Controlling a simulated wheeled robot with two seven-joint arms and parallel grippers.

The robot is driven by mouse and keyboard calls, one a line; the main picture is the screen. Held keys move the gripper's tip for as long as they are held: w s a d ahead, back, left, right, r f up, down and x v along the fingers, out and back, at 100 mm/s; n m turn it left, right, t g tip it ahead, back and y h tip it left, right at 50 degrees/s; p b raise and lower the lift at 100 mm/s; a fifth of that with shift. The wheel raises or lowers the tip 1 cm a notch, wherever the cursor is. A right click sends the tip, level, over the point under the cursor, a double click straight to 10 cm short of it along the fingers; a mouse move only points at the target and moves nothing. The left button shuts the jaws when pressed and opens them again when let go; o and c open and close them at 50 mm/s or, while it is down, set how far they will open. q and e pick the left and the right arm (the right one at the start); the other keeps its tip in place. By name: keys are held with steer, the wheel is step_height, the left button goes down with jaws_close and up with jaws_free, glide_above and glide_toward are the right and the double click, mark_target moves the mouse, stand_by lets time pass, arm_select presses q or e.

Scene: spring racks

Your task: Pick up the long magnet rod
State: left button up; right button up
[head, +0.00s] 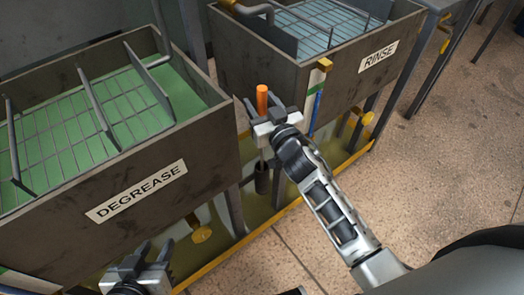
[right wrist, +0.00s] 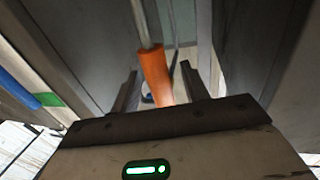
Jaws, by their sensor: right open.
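The magnet rod has an orange handle (head: 262,98) standing upright in the gap between the two tanks. A dark cylinder (head: 262,180) shows below it, under my gripper; I cannot tell whether it is part of the rod. My right gripper (head: 260,112) is open at the handle. In the right wrist view the orange handle (right wrist: 154,74) lies between the two spread fingers, with a thin grey shaft running on from it. I cannot tell whether either finger touches it. My left gripper (head: 146,256) is low at the front of the left tank, open and empty.
The DEGREASE tank (head: 95,190) with green liquid and a rack stands left. The RINSE tank (head: 340,80) stands right. A blue strip (head: 316,108) runs down the RINSE tank's near corner, close beside my right gripper. Floor at right is clear.

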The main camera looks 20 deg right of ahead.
steer(key=shift+c, duration=0.4)
jaws_close()
arm_select(q)
steer(key=shift+r, duration=0.1)
arm_select(e)
steer(key=shift+r, duration=0.1)
